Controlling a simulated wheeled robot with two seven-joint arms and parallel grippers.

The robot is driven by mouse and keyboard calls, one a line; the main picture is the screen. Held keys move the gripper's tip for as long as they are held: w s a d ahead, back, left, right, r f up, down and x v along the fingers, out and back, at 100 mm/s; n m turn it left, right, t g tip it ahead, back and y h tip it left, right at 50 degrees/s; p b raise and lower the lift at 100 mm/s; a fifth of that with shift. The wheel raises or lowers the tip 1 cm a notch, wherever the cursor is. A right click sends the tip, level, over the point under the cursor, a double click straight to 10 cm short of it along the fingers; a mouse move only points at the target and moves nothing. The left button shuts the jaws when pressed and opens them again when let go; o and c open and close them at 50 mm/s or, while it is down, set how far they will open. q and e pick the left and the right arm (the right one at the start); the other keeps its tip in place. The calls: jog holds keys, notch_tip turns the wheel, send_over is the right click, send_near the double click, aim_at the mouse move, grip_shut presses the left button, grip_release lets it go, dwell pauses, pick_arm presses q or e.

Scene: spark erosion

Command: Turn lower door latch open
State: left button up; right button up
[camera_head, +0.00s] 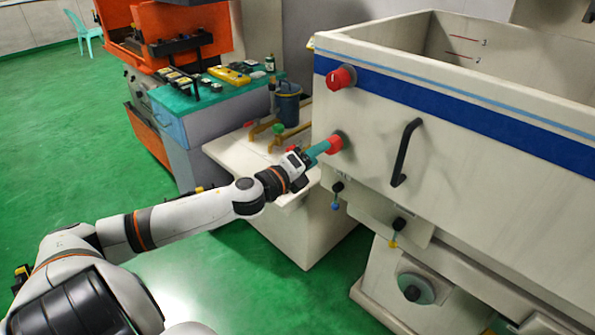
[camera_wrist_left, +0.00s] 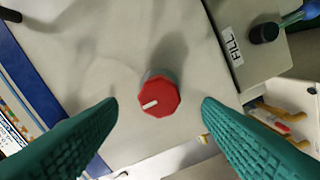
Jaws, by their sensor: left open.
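The lower door latch (camera_head: 336,143) is a red knob low on the left end of the machine tank's front door. In the left wrist view the latch (camera_wrist_left: 159,97) is a red faceted knob with a white mark pointing left and slightly down. My left gripper (camera_head: 322,150) reaches it from the left in the head view. In the left wrist view its green fingers (camera_wrist_left: 160,112) are open, one on each side of the knob, with a gap to both. The upper red latch (camera_head: 341,77) sits above on the same door. My right gripper is not in view.
A black door handle (camera_head: 405,152) stands out right of the latches. Small valves (camera_head: 337,188) hang below the tank edge. A cream cabinet (camera_head: 270,165) with a dark blue canister (camera_head: 288,104) stands behind my gripper. Green floor is clear at left.

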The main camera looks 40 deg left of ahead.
pick_arm(q)
jog(key=shift+s+a+b, duration=0.2)
jog(key=shift+s+b, duration=0.3)
jog(key=shift+s, duration=2.4)
